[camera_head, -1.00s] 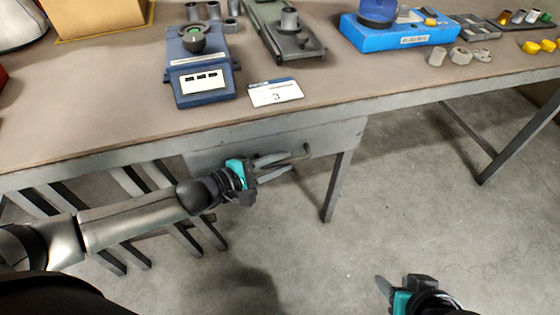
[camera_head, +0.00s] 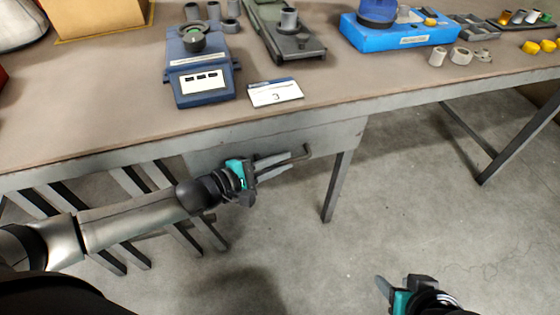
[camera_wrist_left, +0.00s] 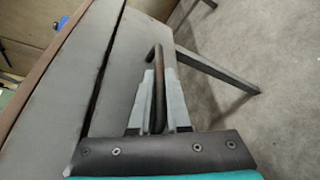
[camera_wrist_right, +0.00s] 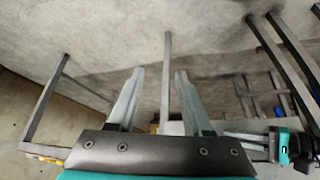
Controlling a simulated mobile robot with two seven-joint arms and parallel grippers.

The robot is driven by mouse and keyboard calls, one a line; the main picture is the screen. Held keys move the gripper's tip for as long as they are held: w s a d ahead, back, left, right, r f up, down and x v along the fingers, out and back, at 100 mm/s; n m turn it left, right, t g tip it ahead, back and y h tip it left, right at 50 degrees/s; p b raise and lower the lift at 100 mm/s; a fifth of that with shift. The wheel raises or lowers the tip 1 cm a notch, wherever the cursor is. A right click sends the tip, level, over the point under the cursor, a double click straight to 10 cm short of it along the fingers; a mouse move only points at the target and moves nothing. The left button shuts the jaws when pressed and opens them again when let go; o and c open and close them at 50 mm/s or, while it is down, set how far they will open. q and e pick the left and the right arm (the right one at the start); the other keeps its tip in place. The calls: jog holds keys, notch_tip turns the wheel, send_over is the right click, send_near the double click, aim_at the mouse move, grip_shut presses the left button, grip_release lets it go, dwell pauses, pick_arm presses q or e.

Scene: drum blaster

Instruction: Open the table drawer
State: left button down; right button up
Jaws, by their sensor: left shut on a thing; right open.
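The grey table drawer (camera_head: 325,140) hangs under the tabletop, its front facing me. It looks closed, with no visible gap at its front. Its dark bar handle (camera_head: 306,152) sticks out from the front. My left gripper (camera_head: 285,164) is at the handle. In the left wrist view, the handle (camera_wrist_left: 158,62) runs between the two fingers (camera_wrist_left: 158,95), which are shut on it. The drawer front (camera_wrist_left: 125,65) is beside the fingers there. My right gripper (camera_head: 385,287) is low at the bottom right, away from the drawer. In the right wrist view its fingers (camera_wrist_right: 155,100) are apart and empty.
The tabletop (camera_head: 100,110) holds a blue scale (camera_head: 200,75), a card marked 3 (camera_head: 275,92), a blue box (camera_head: 400,35) and small metal parts. The floor (camera_head: 420,200) in front is clear.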

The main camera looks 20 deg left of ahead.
jog(key=shift+s, duration=0.1)
dwell(0.5)
pick_arm(q)
jog(key=s+d+p, duration=0.5)
jog(key=s+d, duration=0.1)
jog(key=s, duration=0.4)
jog(key=s+d+p, duration=0.5)
jog(key=s+d, duration=0.2)
jog(key=s, duration=0.2)
jog(key=shift+s+d+p, duration=0.15)
jog(key=shift+s+p, duration=0.15)
jog(key=shift+s, duration=0.1)
pick_arm(e)
jog(key=s+d+f+g, duration=0.1)
jog(key=s+f, duration=0.3)
jog(key=f, duration=0.5)
jog(key=s+d+f+g+h, duration=0.1)
jog(key=s+d+f+g, duration=0.1)
jog(key=f, duration=0.7)
jog(key=shift+s+d+f+g, duration=0.3)
jog(key=shift+s+d+f, duration=0.05)
jog(key=shift+s+d, duration=0.45)
pick_arm(q)
jog(key=c, duration=0.9)
grip_release()
pick_arm(e)
jog(key=shift+s, duration=0.1)
